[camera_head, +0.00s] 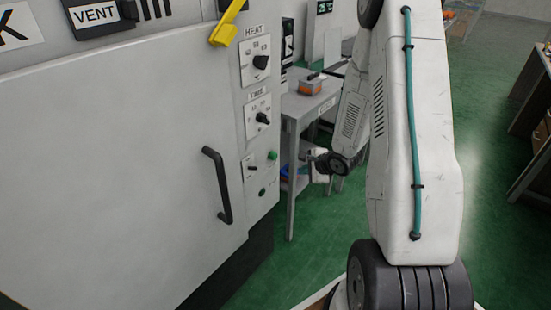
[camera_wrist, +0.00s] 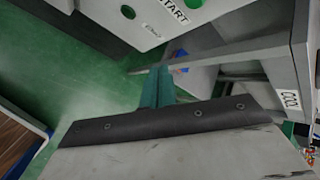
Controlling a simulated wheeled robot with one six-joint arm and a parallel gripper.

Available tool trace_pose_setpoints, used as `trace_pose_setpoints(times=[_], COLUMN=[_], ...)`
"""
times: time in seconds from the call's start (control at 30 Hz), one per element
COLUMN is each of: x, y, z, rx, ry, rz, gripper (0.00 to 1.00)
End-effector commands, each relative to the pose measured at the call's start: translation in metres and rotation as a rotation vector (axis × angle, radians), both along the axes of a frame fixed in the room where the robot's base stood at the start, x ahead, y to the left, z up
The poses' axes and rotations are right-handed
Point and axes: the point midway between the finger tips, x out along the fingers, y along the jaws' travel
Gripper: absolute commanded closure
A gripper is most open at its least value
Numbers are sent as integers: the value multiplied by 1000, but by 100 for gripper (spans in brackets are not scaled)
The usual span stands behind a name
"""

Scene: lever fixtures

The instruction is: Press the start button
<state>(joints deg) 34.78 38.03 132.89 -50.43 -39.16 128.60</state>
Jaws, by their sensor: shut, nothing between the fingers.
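The grey machine (camera_head: 130,150) fills the left of the head view. In the wrist view, the START label (camera_wrist: 172,10) is at the top, beside a green button (camera_wrist: 195,3) cut by the frame edge. My gripper (camera_wrist: 158,88) shows teal fingers, shut and empty, apart from the panel. In the head view it is small, right of the strip.
HEAT (camera_head: 261,62) and TIME (camera_head: 262,117) dials are above the buttons. A black door handle (camera_head: 218,185) sticks out at left. A grey table (camera_head: 312,101) stands behind my gripper, bearing an orange-grey box (camera_head: 311,86). Green floor (camera_head: 490,130) is open at right.

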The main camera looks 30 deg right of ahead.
Motion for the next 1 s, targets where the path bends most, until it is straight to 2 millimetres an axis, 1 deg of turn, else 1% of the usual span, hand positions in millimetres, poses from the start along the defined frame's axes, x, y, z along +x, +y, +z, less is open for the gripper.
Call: trace_pose_setpoints(times=[0.13, 0.23, 0.7, 0.83, 1.0], x=[3, 11, 69, 78, 83], y=[1, 4, 25, 29, 30], z=[0, 0, 0, 0, 0], rx=[-1, -2, -3, -1, -3], ry=[0, -1, 0, 0, 1], rz=[1, 3, 3, 1, 0], gripper=[100, 100, 100, 100, 100])
